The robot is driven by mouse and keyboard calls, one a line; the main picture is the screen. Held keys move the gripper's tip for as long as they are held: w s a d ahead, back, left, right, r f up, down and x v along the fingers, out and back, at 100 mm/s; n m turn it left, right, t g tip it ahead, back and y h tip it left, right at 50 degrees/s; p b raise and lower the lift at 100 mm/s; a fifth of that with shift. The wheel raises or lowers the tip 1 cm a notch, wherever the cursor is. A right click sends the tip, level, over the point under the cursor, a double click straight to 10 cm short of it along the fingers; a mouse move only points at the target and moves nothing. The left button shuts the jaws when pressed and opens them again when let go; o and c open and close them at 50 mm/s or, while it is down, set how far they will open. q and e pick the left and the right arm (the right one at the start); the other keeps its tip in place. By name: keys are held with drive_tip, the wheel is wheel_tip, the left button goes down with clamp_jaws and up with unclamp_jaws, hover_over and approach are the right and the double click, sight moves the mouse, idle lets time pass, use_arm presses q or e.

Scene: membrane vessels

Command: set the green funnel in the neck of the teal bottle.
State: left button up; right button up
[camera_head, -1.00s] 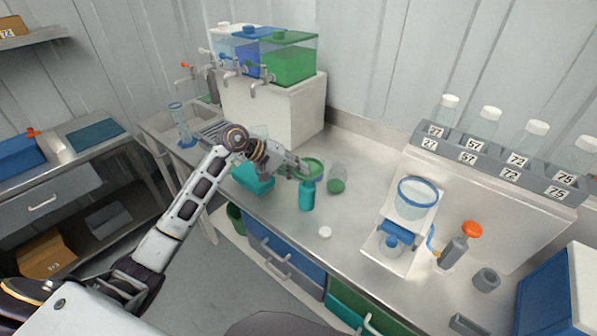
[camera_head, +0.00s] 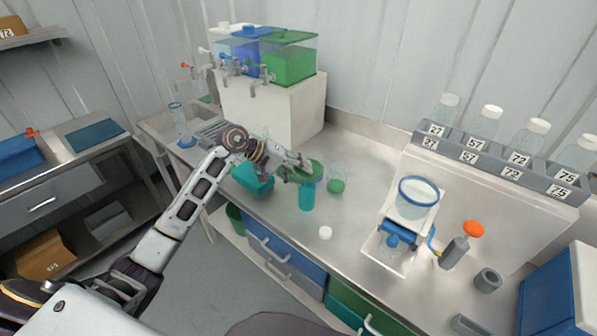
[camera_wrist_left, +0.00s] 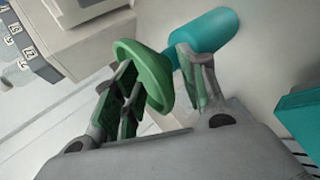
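The teal bottle (camera_head: 306,197) stands upright on the bench near its front edge. The green funnel (camera_head: 312,172) is at the top of the bottle, wide mouth up. Its spout is hidden, so I cannot tell how deep it sits in the neck. My left gripper (camera_head: 298,172) is at the funnel's left side. In the left wrist view the funnel (camera_wrist_left: 147,72) lies between the two spread fingers of the gripper (camera_wrist_left: 160,92), with a gap at the right finger. The bottle (camera_wrist_left: 208,33) shows behind it. My right gripper is out of view.
A clear vessel with a green base (camera_head: 337,185) stands close to the right of the bottle. A white cap (camera_head: 325,233) lies in front. A filter stand (camera_head: 418,192) stands farther right.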

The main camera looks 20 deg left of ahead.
use_arm(q)
drive_tip(key=shift+a+r, duration=0.1)
drive_tip(key=v, duration=1.1)
drive_tip(key=shift+s+a+r, duration=0.2)
drive_tip(key=shift+s+a, duration=0.05)
idle(1.2)
